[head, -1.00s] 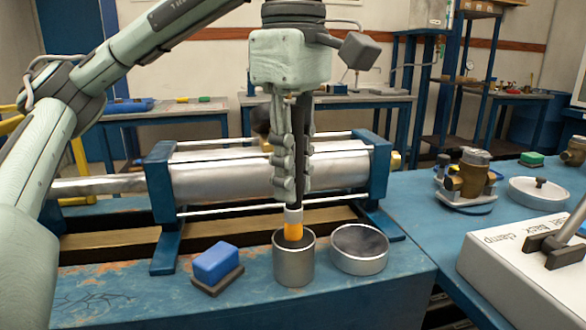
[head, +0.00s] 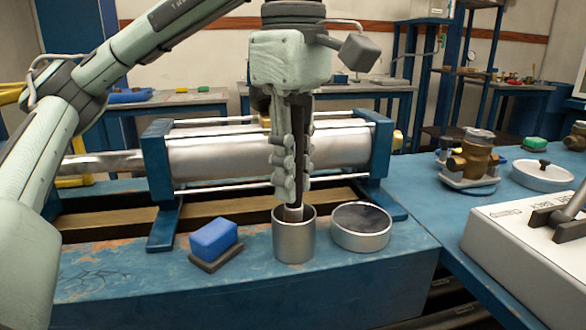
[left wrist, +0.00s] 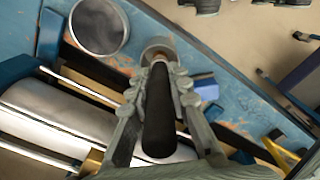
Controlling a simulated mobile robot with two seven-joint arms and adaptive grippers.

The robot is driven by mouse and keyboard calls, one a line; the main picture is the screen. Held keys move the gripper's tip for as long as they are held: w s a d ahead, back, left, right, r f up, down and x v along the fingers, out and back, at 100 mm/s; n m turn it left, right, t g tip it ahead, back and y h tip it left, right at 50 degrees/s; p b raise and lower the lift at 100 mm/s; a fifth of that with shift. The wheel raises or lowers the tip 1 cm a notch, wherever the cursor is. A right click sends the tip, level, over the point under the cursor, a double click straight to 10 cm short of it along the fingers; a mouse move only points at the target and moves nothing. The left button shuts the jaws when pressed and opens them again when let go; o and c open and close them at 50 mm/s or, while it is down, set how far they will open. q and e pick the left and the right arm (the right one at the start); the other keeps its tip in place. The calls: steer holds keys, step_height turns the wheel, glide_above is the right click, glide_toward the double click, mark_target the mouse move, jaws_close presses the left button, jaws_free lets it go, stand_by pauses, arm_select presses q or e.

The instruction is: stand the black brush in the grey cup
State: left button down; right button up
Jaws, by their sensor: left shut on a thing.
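The grey cup (head: 294,240) stands upright on the blue bench in front of the metal cylinder. My left gripper (head: 292,188) points straight down over the cup, shut on the black brush. The brush's black handle (left wrist: 159,110) shows large between the fingers in the left wrist view. In the head view the brush is upright, and its pale collar (head: 293,213) is at the cup's mouth. Its lower end is inside the cup, hidden by the front wall. I cannot tell whether it touches the cup's bottom. My right gripper is not in view.
A round grey dish (head: 361,228) stands close to the right of the cup. A blue sponge-like block (head: 214,238) lies to the left on a dark base. The large metal cylinder (head: 240,155) is behind. A white box (head: 525,238) is at the right.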

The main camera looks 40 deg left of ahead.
arm_select(q)
steer(key=c, duration=1.3)
jaws_free()
steer(key=shift+c, duration=0.2)
step_height(320, 180, up, 12)
stand_by(0.5)
